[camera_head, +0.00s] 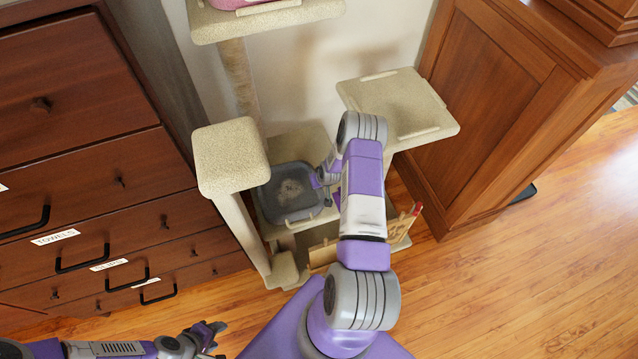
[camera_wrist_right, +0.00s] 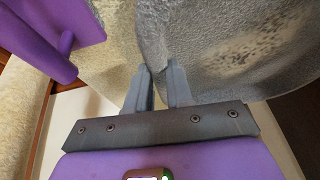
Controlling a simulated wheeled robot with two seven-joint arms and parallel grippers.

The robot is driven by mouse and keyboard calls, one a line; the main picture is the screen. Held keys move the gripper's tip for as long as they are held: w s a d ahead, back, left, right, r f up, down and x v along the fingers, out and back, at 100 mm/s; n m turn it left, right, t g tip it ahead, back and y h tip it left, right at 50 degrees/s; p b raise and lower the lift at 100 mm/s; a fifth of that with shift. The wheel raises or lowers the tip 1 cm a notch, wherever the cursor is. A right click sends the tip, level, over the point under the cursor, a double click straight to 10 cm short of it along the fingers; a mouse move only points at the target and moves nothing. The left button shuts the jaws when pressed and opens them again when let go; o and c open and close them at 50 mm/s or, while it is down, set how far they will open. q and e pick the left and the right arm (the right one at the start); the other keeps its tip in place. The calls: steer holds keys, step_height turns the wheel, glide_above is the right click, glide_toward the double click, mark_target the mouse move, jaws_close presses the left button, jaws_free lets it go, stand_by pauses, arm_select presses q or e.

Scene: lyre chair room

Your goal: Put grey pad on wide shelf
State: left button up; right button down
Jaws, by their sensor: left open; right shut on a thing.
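The grey pad (camera_head: 290,192) has a raised rim and a pale speckled patch in its middle. It is at a beige carpeted shelf (camera_head: 304,143) low in the cat tree; whether it rests fully on it I cannot tell. My right gripper (camera_head: 322,180) is shut on the pad's right edge. In the right wrist view, the fingers (camera_wrist_right: 157,85) pinch the grey pad (camera_wrist_right: 235,50), with beige carpet beside it. My right forearm hides part of the shelf. My left gripper (camera_head: 212,336) is open and empty at the lower left, far from the pad.
A beige post top (camera_head: 230,155) stands left of the pad, and a higher beige platform (camera_head: 400,105) is at right. A purple thing (camera_wrist_right: 60,30) is close to the right gripper. Wooden drawers (camera_head: 90,130) and a wooden cabinet (camera_head: 490,100) flank the tree.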

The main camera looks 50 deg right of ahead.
steer(key=shift+f, duration=0.15)
steer(key=c, duration=0.9)
jaws_free()
steer(key=shift+c, duration=0.2)
steer(key=p+v, duration=0.2)
steer(key=v, duration=0.5)
steer(key=shift+s+r+p, duration=0.1)
steer(key=shift+r+p, duration=0.2)
steer(key=shift+r, duration=0.05)
steer(key=shift+a, duration=0.1)
